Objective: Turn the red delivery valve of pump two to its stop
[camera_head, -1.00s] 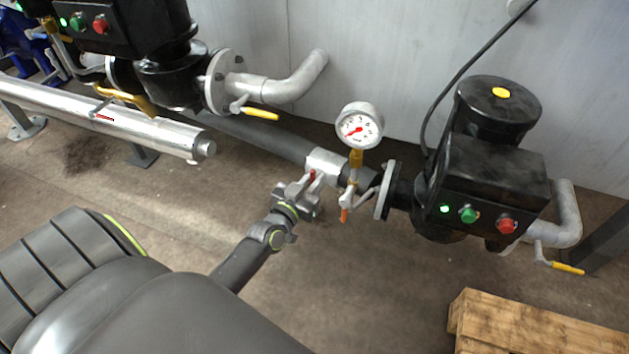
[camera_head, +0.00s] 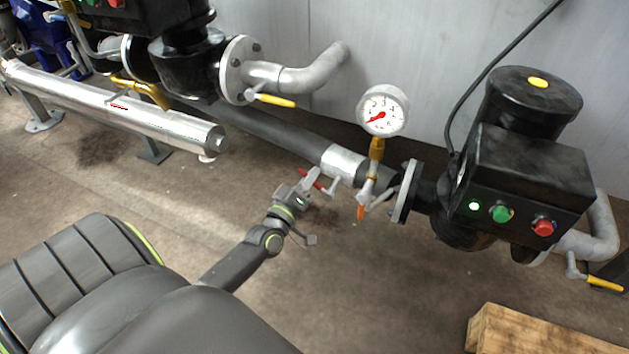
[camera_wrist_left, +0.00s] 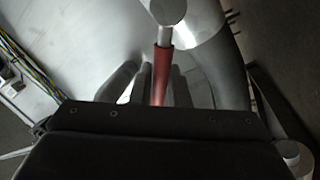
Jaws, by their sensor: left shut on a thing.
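The red delivery valve handle (camera_head: 307,179) sits at the light grey pipe sleeve, left of the gauge. My left gripper (camera_head: 312,183) is shut on this handle and partly hides it. In the left wrist view the red handle (camera_wrist_left: 162,65) runs up between the grey fingers to a round metal valve stem (camera_wrist_left: 166,10). The black pump (camera_head: 525,165) to the right has a lit green lamp, a green button and a red button. My right gripper is in neither view.
A pressure gauge (camera_head: 382,110) with an orange-handled cock below stands close right of my gripper. A silver pipe (camera_head: 110,105) runs at left. A wooden pallet (camera_head: 530,335) lies at the lower right. The floor between is clear.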

